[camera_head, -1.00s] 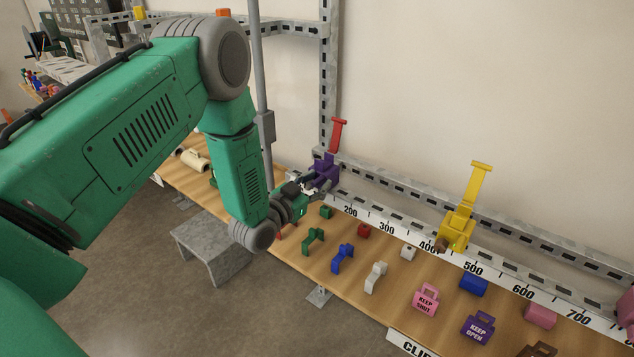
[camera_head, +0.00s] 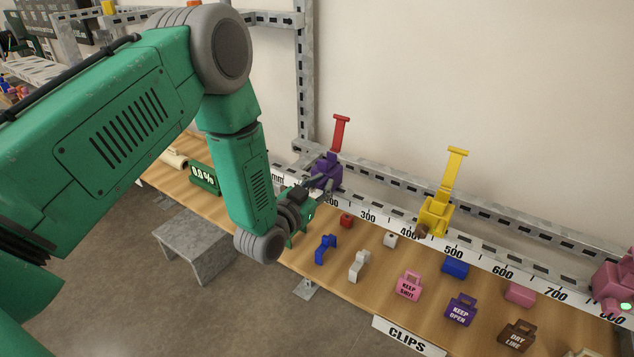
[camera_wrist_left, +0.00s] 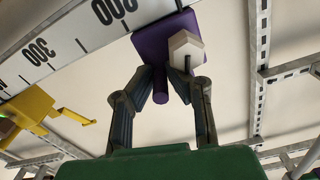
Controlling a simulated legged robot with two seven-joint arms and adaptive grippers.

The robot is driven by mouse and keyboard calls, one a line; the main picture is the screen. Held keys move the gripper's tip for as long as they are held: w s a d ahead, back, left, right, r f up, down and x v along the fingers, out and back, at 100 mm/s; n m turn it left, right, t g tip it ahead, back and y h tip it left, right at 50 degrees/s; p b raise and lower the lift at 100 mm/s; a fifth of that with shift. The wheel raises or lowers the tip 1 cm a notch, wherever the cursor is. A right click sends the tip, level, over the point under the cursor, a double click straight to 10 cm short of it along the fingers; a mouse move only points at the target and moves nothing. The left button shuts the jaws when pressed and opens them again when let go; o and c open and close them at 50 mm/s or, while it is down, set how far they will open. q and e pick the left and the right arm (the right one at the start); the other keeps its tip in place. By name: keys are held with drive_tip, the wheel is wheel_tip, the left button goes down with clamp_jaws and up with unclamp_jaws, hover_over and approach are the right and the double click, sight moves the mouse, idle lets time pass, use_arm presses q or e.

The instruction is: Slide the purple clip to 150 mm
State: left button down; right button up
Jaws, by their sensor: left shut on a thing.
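The purple clip (camera_head: 327,171) with its upright red handle (camera_head: 341,132) sits on the ruler rail (camera_head: 400,226), close to the left of the 200 mark. My left gripper (camera_head: 318,192) reaches it from the front. In the left wrist view, the fingers (camera_wrist_left: 160,88) are shut on a purple peg that sticks out of the purple clip (camera_wrist_left: 163,38). A pale block (camera_wrist_left: 186,48) shows beside the peg. The ruler (camera_wrist_left: 75,42) appears upside down there, with the purple body right beside a number. The exact reading under the clip is hidden. My right gripper is out of view.
A yellow clip (camera_head: 436,213) stands on the rail past 400, and a pink one (camera_head: 612,285) is at the far right. Several loose coloured clips, tags and blocks lie on the wooden bench (camera_head: 330,290). A steel post (camera_head: 303,80) rises behind the purple clip.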

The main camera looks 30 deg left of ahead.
use_arm(q)
drive_tip(key=c, duration=1.6)
unclamp_jaws()
drive_tip(key=shift+s, duration=0.15)
drive_tip(key=s, duration=0.7)
drive_tip(key=s+a, duration=0.1)
drive_tip(key=s, duration=0.3)
drive_tip(key=shift+s, duration=0.3)
